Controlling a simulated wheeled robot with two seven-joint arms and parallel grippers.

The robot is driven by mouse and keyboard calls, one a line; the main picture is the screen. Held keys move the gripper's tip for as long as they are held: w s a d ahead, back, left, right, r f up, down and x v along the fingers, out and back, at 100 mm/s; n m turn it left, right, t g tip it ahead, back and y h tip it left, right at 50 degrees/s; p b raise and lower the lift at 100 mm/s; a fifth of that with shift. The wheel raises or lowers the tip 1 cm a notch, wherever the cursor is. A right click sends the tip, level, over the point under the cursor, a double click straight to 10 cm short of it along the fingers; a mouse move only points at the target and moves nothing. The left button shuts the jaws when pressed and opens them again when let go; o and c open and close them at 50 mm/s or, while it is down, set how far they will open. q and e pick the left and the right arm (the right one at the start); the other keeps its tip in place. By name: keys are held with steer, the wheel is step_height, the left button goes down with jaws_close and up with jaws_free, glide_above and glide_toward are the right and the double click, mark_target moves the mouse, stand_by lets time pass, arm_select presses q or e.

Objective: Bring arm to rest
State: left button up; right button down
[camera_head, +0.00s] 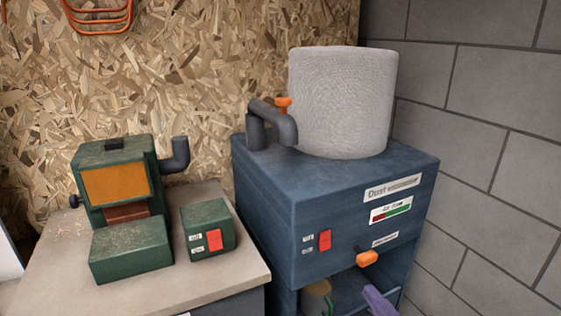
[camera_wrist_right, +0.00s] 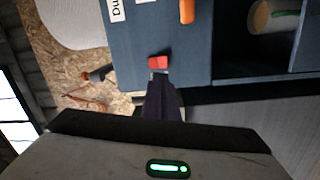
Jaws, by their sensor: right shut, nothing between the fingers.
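My right gripper (camera_head: 372,291) shows in the head view as a purple shape at the bottom right, in front of the open lower compartment of the blue dust cabinet (camera_head: 262,190). It is below the orange knob (camera_head: 366,258). In the right wrist view the dark purple fingers (camera_wrist_right: 160,84) are together and empty. Their tips appear just below the cabinet's red switch (camera_wrist_right: 158,63) in that picture; I cannot tell the gap in depth. The red switch also shows in the head view (camera_head: 325,240). My left gripper is in neither view.
A pale filter drum (camera_head: 342,105) and a grey pipe (camera_head: 275,123) top the cabinet. To the left, a bench (camera_head: 55,262) holds a green machine (camera_head: 115,180) and a green switch box (camera_head: 207,228). A block wall (camera_head: 480,130) closes the right side.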

steer(key=s+a+f+m+g+h, duration=0.1)
steer(key=s+a+f+m+g, duration=0.2)
steer(key=s+f+m, duration=0.5)
steer(key=s+a+f+m+g+h, duration=0.1)
steer(key=s+a+f+m+g, duration=0.2)
steer(key=s+f, duration=1.1)
steer(key=f+m+g, duration=0.1)
steer(key=m+g, duration=0.2)
steer(key=m, duration=0.2)
steer(key=shift+s+a+f+h, duration=0.15)
steer(key=shift+s+f+h, duration=0.1)
steer(key=shift+f+h, duration=0.1)
